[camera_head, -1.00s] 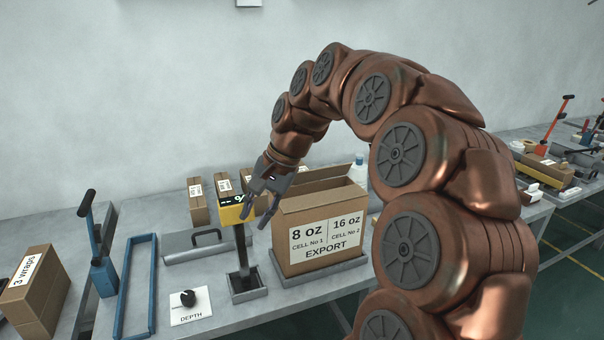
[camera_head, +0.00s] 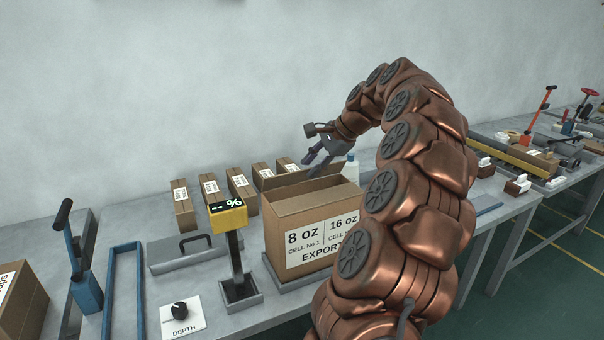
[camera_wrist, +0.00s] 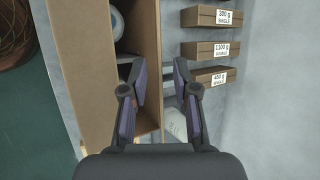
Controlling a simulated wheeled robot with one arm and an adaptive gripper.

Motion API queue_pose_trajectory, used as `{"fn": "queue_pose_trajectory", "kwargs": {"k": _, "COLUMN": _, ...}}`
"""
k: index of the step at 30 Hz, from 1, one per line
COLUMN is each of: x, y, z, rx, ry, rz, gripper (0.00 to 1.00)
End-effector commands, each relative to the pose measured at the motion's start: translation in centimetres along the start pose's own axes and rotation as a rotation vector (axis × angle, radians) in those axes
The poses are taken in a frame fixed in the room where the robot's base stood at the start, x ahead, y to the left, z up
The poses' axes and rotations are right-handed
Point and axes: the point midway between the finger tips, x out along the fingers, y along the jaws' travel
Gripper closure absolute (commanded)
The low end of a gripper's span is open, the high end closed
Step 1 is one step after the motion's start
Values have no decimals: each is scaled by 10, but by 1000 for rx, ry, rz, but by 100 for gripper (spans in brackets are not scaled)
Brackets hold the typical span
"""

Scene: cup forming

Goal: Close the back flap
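The open carton (camera_head: 283,238), labelled 8 oz, 16 oz and EXPORT, stands on a grey tray. Its front top panel (camera_head: 305,198) lies across the near part of the top. The back flap (camera_head: 292,179) stands up along the far edge. In the wrist view the back flap (camera_wrist: 148,60) is a long brown strip right of a dark gap with round white items (camera_wrist: 117,24) inside. My gripper (camera_head: 313,160) is above the carton's far side, fingers apart. In the wrist view its open fingers (camera_wrist: 159,68) lie on either side of the flap's right edge; contact cannot be told.
Several small labelled cartons (camera_head: 240,193) stand behind the carton; they also show in the wrist view (camera_wrist: 211,50). A yellow display post (camera_head: 229,216) stands close to its left. A white bottle (camera_head: 351,168) is behind it. A depth knob (camera_head: 181,310) sits at front left.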

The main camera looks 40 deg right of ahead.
Motion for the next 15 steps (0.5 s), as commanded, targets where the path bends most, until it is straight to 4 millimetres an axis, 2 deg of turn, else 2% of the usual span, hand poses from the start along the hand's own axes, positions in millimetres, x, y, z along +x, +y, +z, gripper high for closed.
{"fn": "queue_pose_trajectory", "kwargs": {"k": 9, "x": 39, "y": 0, "z": 3, "rx": -4, "ry": -4, "rz": 4, "gripper": 71}}
{"fn": "queue_pose_trajectory", "kwargs": {"k": 15, "x": 47, "y": 0, "z": 2, "rx": -4, "ry": -2, "rz": 1, "gripper": 71}}
